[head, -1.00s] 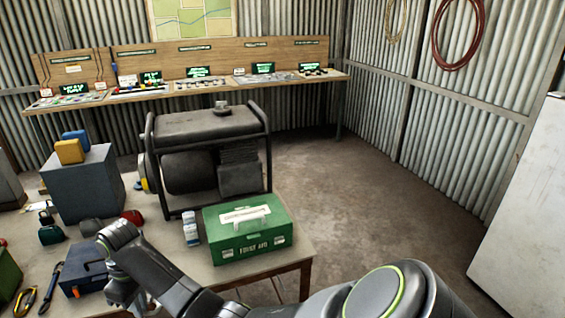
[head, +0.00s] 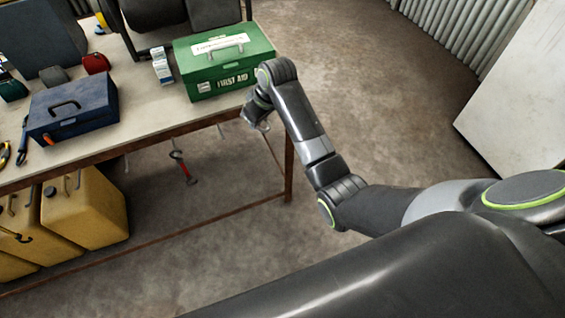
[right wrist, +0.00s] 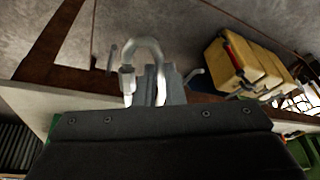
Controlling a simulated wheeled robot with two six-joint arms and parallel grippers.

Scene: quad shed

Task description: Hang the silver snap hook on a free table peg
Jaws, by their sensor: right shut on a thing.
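My right gripper (head: 257,118) is at the front edge of the table (head: 165,120), near its right corner and just below the green first aid box. It is shut on the silver snap hook (right wrist: 146,46), whose curved top stands up beyond the fingers in the right wrist view. In the head view the hook is small and mostly hidden by the gripper. A bare peg (head: 220,131) sticks out from the table's front edge, left of the gripper. A peg also shows beside the fingers in the right wrist view (right wrist: 194,75). I cannot tell whether hook and peg touch. My left gripper is out of view.
A red item (head: 183,170) hangs below the table edge, further left. The green first aid box (head: 225,60) and blue toolbox (head: 73,108) stand on the table. Yellow canisters (head: 85,210) stand under it at left.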

